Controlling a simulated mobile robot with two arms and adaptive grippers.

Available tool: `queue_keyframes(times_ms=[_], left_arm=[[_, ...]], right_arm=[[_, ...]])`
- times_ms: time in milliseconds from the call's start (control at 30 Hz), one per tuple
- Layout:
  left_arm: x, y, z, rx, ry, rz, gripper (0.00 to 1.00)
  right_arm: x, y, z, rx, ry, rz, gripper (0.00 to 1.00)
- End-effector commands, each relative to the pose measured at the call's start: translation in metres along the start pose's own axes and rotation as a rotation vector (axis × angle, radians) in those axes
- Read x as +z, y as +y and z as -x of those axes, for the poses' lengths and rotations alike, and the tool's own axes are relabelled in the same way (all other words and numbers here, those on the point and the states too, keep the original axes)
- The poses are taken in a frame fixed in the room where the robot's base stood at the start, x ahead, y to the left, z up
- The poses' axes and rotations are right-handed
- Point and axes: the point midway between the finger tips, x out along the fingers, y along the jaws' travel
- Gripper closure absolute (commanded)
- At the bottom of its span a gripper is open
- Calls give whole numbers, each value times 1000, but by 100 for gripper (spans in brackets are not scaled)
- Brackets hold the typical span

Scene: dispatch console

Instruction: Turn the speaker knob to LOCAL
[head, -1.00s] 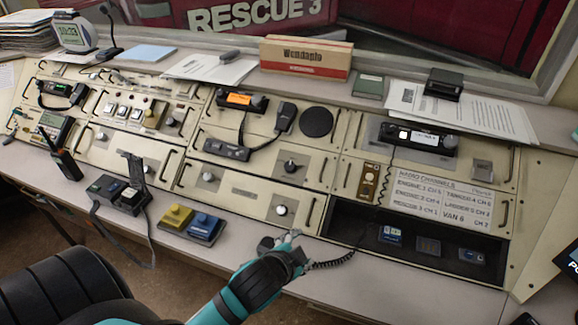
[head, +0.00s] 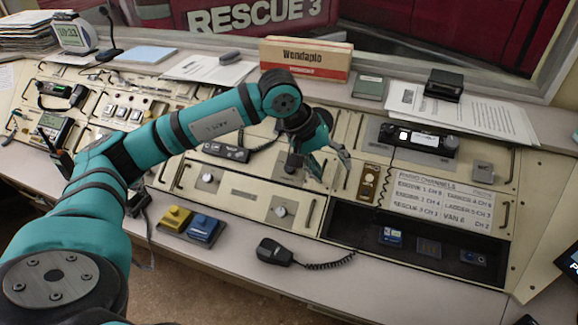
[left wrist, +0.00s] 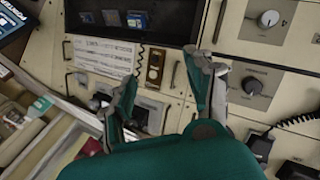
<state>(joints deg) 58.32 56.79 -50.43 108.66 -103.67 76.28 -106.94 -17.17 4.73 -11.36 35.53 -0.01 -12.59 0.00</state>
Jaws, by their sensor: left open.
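My right gripper is not in view.
A hand microphone (head: 274,252) with a coiled cord lies on the front ledge. Yellow (head: 175,218) and blue (head: 204,229) pedal-like blocks stand to its left. A channel list (head: 443,200) lies right of the gripper. A cardboard box (head: 306,58) stands behind the arm.

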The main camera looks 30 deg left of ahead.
Motion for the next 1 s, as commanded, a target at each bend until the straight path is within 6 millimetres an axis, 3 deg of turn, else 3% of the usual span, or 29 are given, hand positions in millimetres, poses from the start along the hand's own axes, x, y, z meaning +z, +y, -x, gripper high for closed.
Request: queue_keyframes(times_ms=[33, 100, 200, 333, 467, 1000], left_arm=[[-27, -25, 19, -115, 76, -53, 46], [-50, -53, 40, -247, 137, -104, 46], [-68, -78, 61, -363, 180, -137, 46], [-76, -90, 66, -417, 194, -150, 46], [-79, -97, 51, -419, 191, -150, 46], [-103, -140, -52, -415, 189, -148, 46]], right_arm=[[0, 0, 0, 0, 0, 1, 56], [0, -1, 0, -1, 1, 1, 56], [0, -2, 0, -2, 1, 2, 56], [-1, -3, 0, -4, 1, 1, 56], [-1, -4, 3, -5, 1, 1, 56], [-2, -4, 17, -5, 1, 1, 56]])
